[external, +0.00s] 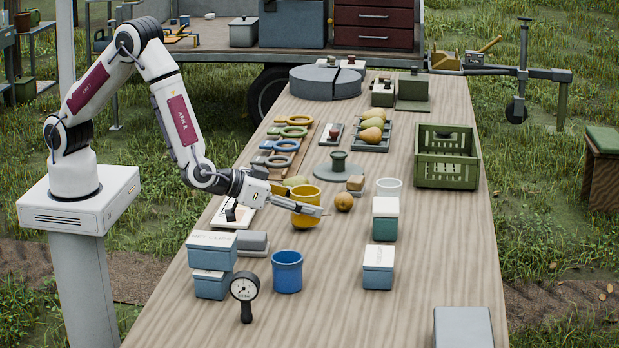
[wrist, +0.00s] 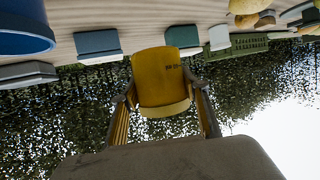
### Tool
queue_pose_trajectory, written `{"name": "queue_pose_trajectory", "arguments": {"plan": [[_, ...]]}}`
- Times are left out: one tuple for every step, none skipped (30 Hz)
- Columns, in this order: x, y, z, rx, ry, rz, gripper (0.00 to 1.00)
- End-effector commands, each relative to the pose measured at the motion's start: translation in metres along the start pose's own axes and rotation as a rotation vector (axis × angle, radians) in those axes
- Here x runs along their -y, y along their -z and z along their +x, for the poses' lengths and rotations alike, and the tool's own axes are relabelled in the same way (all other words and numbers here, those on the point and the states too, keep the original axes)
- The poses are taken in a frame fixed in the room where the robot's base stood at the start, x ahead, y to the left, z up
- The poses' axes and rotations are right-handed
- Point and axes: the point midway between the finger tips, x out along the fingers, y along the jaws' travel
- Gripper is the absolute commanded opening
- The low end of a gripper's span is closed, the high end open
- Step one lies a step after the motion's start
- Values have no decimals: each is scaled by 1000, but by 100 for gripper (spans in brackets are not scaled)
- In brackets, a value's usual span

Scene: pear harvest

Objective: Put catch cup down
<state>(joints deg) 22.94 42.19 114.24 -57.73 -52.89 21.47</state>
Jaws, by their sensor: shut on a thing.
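A yellow cup (external: 304,219), which I take to be the catch cup, is held between the fingers of my gripper (external: 309,207) near the middle of the table (external: 340,300). The cup looks roughly upright in the external view. I cannot tell whether its base touches the table or hangs just above it.
A brown pear (external: 344,201) lies just right of the cup. A blue cup (external: 287,273), lidded boxes (external: 378,268) and a dial gauge (external: 245,290) stand nearer the front. A green crate (external: 446,170) stands at the right. The table's front middle is clear.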

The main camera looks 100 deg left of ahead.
Motion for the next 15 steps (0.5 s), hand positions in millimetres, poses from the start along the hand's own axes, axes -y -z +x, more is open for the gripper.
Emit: {"name": "queue_pose_trajectory", "arguments": {"plan": [[0, 0, 0, 0, 0, 0, 27], [0, 0, 0, 0, 0, 0, 27], [0, 0, 0, 0, 0, 0, 27], [0, 0, 0, 0, 0, 0, 27], [0, 0, 0, 0, 0, 0, 27], [0, 0, 0, 0, 0, 0, 27], [0, 0, 0, 0, 0, 0, 27], [0, 0, 0, 0, 0, 0, 27], [0, 0, 0, 0, 0, 0, 27], [0, 0, 0, 0, 0, 0, 27], [0, 0, 0, 0, 0, 0, 27], [1, 0, 1, 0, 1, -1, 27], [2, 0, 1, 0, 2, -1, 27], [3, 0, 2, 0, 4, -2, 27], [5, 1, 3, 0, 8, -3, 27]]}}
